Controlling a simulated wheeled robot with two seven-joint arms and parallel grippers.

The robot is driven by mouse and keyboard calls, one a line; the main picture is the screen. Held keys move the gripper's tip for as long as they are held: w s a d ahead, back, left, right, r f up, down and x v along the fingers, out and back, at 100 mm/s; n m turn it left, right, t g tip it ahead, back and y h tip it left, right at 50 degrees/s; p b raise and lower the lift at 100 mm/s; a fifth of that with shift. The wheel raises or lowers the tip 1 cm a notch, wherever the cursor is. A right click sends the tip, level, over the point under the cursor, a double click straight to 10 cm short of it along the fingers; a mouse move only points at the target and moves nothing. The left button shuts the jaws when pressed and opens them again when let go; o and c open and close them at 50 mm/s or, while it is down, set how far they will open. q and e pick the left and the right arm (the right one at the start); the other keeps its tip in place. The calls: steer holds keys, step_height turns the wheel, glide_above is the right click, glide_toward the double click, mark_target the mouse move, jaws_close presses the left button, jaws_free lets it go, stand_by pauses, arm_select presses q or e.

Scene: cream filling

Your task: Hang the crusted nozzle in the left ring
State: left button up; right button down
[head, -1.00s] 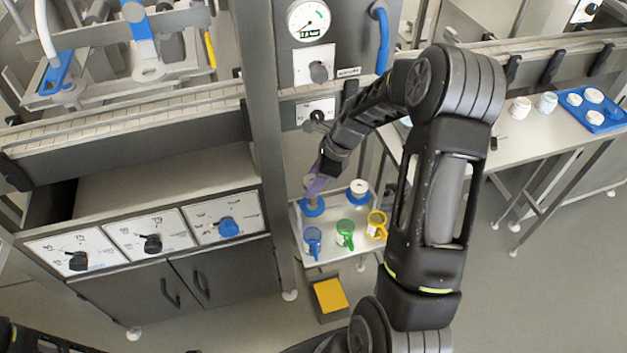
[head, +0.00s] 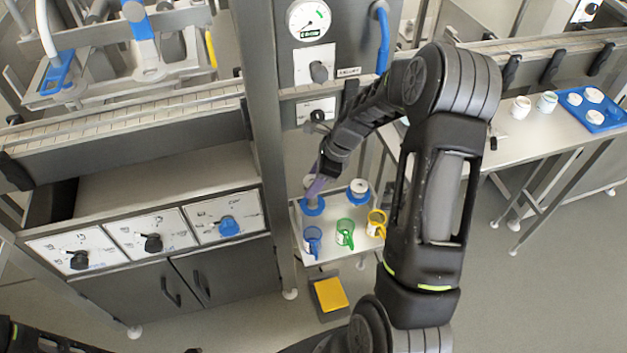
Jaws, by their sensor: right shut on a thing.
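My right gripper (head: 318,180) is over the left side of a small white table and is shut on a small greyish piece, most likely the nozzle (head: 313,200). Its crust cannot be made out. The piece is at the left blue ring (head: 312,209), low down; I cannot tell whether it is inside the ring or just above it. A second blue ring (head: 358,199) stands to the right with a whitish round piece in it. My left arm shows only at the bottom left corner; its gripper is out of view.
Blue (head: 312,240), green (head: 345,233) and yellow (head: 376,224) handled cups stand along the table's front (head: 325,257). A yellow pedal (head: 331,294) lies on the floor below. A grey machine column (head: 268,150) rises close to the left.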

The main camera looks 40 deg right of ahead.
mark_target(313, 203)
steer(key=shift+f+b, duration=0.8)
steer(key=shift+f, duration=0.4)
stand_by(0.5)
steer(key=shift+f, duration=0.35)
steer(key=shift+f+b, duration=0.55)
stand_by(0.3)
steer(key=shift+f, duration=0.35)
steer(key=shift+f+b, duration=0.75)
steer(key=shift+b, duration=0.05)
steer(key=shift+c, duration=1)
jaws_free()
